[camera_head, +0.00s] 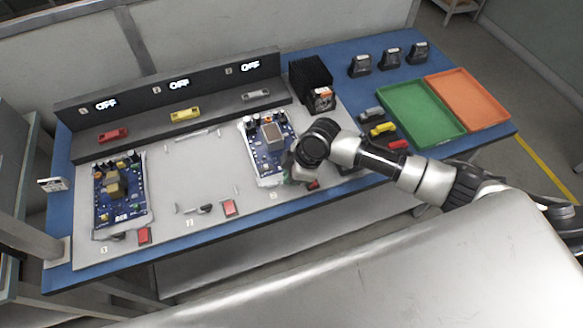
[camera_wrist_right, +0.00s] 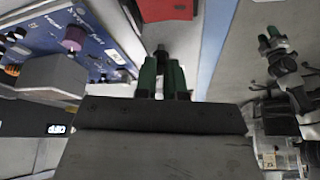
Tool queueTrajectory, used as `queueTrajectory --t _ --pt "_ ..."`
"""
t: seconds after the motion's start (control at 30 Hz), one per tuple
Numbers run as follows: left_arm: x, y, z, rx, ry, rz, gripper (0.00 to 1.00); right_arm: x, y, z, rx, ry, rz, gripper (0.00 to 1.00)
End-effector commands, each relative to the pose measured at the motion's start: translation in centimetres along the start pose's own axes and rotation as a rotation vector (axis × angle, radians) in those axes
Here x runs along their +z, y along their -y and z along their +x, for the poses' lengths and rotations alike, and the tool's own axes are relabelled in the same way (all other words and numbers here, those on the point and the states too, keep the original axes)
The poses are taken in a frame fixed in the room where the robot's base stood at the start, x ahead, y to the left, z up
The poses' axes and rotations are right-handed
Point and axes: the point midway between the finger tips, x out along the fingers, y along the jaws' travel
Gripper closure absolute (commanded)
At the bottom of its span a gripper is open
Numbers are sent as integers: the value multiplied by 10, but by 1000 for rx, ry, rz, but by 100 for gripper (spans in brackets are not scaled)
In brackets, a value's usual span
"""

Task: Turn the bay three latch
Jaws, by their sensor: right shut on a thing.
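Bay three, the rightmost bay, holds a blue circuit board (camera_head: 262,150) with a grey block on it. My right gripper (camera_head: 289,179) is low at this bay's front edge, and its wrist hides most of the latch there. In the wrist view the green fingers of my right gripper (camera_wrist_right: 163,68) are shut on a small dark piece, the bay three latch (camera_wrist_right: 161,51). The latch's angle is hard to tell. A second green-tipped gripper, my left gripper (camera_wrist_right: 269,38), shows small at the right of the wrist view, away from the bench; its opening is unclear.
A red block (camera_head: 313,184) is beside the latch, also in the wrist view (camera_wrist_right: 166,9). Bay one holds another board (camera_head: 120,190); bay two (camera_head: 188,172) is empty. The signs read OFF. A black finned box (camera_head: 310,72), green tray (camera_head: 421,112) and orange tray (camera_head: 468,98) are right.

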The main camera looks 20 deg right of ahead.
Motion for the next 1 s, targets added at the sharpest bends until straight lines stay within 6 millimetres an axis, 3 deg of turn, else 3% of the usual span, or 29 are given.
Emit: queueTrajectory --t 0.03,0.4,1.0 --pt "-2 0 -15 0 0 0 57 -3 1 -7 14 -1 41 100" --pt "-6 1 -64 0 0 0 57 -4 2 -6 149 -2 368 100" --pt "-12 2 -125 0 0 0 57 -5 3 -3 363 -3 886 100"
